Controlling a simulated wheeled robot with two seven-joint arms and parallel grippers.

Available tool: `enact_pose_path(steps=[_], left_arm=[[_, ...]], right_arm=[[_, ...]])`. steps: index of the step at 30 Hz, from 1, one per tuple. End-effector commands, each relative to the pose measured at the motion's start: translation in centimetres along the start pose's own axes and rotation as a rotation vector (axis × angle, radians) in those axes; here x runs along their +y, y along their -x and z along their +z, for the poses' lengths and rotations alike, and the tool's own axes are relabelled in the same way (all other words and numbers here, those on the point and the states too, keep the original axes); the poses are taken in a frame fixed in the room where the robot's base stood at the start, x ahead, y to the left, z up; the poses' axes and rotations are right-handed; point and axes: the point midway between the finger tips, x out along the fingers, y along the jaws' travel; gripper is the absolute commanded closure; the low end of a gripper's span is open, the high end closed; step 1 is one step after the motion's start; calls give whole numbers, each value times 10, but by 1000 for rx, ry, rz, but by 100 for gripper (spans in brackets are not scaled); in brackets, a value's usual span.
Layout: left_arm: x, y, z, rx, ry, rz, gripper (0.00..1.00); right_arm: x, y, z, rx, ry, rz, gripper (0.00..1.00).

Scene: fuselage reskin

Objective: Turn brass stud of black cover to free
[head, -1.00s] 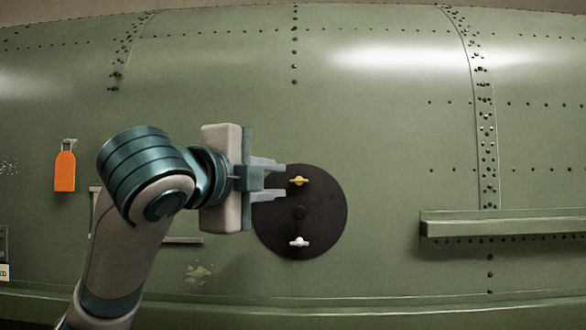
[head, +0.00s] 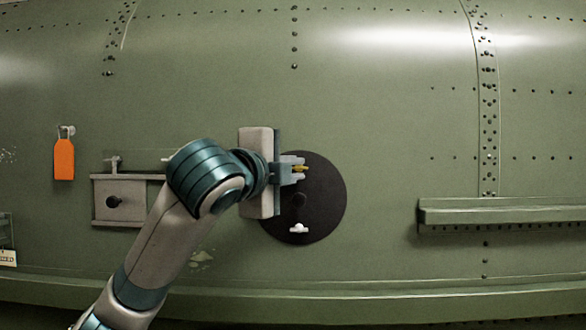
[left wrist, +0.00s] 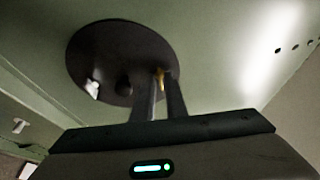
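The round black cover (head: 322,200) lies on the green fuselage skin and also shows in the left wrist view (left wrist: 100,55). Its brass stud (head: 301,168) is at the top, with its wing lying about level. My left gripper (head: 297,169) reaches in from the left, one finger above the stud and one below. In the left wrist view the brass stud (left wrist: 161,77) sits between the close-set fingertips (left wrist: 161,85), which look shut on it. The exact contact is small and partly hidden. A white stud (head: 299,228) is at the bottom of the cover. My right gripper is not in view.
A dark knob (head: 299,199) sits mid-cover. A grey square panel with a black knob (head: 113,202) is left of my arm. An orange tag (head: 64,159) hangs farther left. A green ledge (head: 500,212) juts out at right. The skin between cover and ledge is clear.

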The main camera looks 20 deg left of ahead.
Motion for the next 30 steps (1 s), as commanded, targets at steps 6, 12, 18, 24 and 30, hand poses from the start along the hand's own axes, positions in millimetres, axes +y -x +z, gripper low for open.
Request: enact_pose_path(steps=[6, 12, 18, 24, 30], left_arm=[[0, 0, 0, 0, 0, 0, 100], [1, 0, 0, 0, 12, -5, 100], [5, 0, 0, 1, 64, -27, 100], [8, 0, -1, 2, 170, -71, 100], [12, 0, -2, 2, 322, -135, 100]], right_arm=[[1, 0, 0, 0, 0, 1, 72], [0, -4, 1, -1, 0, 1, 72], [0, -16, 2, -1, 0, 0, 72], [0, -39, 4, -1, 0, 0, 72], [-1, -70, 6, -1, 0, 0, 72]])
